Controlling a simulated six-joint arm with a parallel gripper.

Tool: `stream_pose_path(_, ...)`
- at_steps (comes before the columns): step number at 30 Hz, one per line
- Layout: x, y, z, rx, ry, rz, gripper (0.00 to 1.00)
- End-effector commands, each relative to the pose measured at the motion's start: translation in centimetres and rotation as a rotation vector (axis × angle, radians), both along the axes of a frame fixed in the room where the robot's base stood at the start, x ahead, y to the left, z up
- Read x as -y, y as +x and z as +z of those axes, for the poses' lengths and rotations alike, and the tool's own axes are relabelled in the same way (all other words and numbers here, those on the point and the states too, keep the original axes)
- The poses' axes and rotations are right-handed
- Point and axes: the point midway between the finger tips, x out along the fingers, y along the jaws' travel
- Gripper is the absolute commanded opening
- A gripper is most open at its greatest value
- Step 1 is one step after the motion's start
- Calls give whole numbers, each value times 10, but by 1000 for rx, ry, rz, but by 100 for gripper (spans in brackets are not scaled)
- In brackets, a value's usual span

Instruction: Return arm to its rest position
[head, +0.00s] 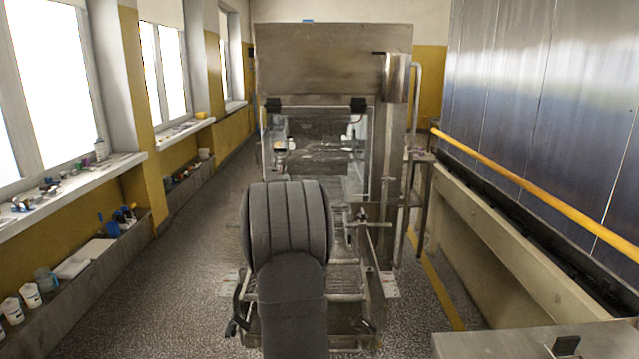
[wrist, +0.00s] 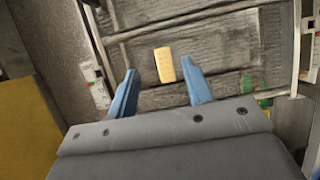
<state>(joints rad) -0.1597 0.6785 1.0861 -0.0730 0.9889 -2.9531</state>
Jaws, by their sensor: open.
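My gripper (wrist: 159,70) shows in the wrist view with two blue fingers spread apart and nothing held between them. In the head view, my grey arm stands in front of the machine and hides the gripper. A pale yellow-tan bar (wrist: 164,64) lies on the grey mesh bed (wrist: 228,45). In the wrist view it appears between the fingertips; how far below them it lies is hard to tell. The steel enrober machine (head: 330,62) stands straight ahead in the head view, its lower frame partly hidden by my arm.
A window sill (head: 75,187) and a low ledge (head: 60,290) with bottles and cups run along the left. A yellow rail (head: 530,180) and a steel wall (head: 550,90) are on the right. Open floor (head: 190,240) lies left of the machine.

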Motion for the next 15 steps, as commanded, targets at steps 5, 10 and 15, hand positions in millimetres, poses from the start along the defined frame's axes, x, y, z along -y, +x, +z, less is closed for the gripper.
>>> stream_pose_path(5,35,-3,0,-6,0,-81,46)
stream_pose_path(10,68,-8,-3,-11,1,-162,46)
stream_pose_path(15,102,-15,-5,-15,2,-245,46)
